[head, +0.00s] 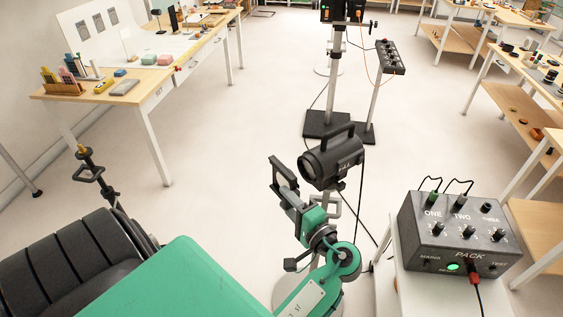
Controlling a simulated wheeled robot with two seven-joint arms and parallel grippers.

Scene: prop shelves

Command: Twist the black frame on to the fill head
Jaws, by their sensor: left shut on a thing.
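The fill head (338,160) is a black lamp with a top handle. It stands on a light stand at the middle of the head view, with its round lens facing left. My left gripper (287,198), on a green and grey arm from below, is shut on the black frame (284,174). The frame shows nearly edge-on, tilted, just left of the lens. I cannot tell whether it touches the head. The gripper partly hides the frame's lower part. My right gripper is not in view.
A grey power pack (455,235) with knobs and plugged cables stands on a white table at right. Another stand (340,125) with a dark base is behind the head. A black clamp stand (88,165) is at left.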

